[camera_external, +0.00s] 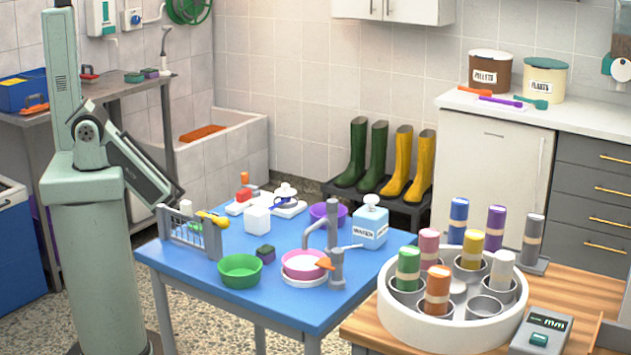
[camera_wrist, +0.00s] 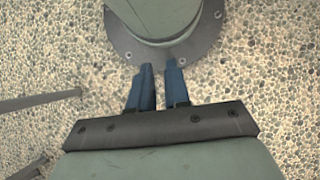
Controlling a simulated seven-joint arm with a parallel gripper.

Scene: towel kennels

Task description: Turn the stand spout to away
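The grey stand (camera_external: 336,268) rises from the blue table near its right front edge. Its grey curved spout (camera_external: 319,226) bends over to the left, above a pink bowl (camera_external: 305,262) on a white dish. An orange pointed piece (camera_external: 326,263) sits low on the stand and points left, at the bowl's rim. A thin grey lever (camera_external: 350,247) sticks out right. My gripper (camera_wrist: 158,68) shows two blue fingers with a narrow empty gap, over the speckled floor beside my base. Its fingertips cannot be made out in the external view, where my arm is folded left of the table, far from the stand.
A green bowl (camera_external: 240,269), a dark sponge (camera_external: 265,254), a purple bowl (camera_external: 325,213) and a water container (camera_external: 370,226) surround the stand. A small grey gate (camera_external: 184,234) stands at the table's left edge. A white round rack (camera_external: 405,319) with coloured tubes stands at right.

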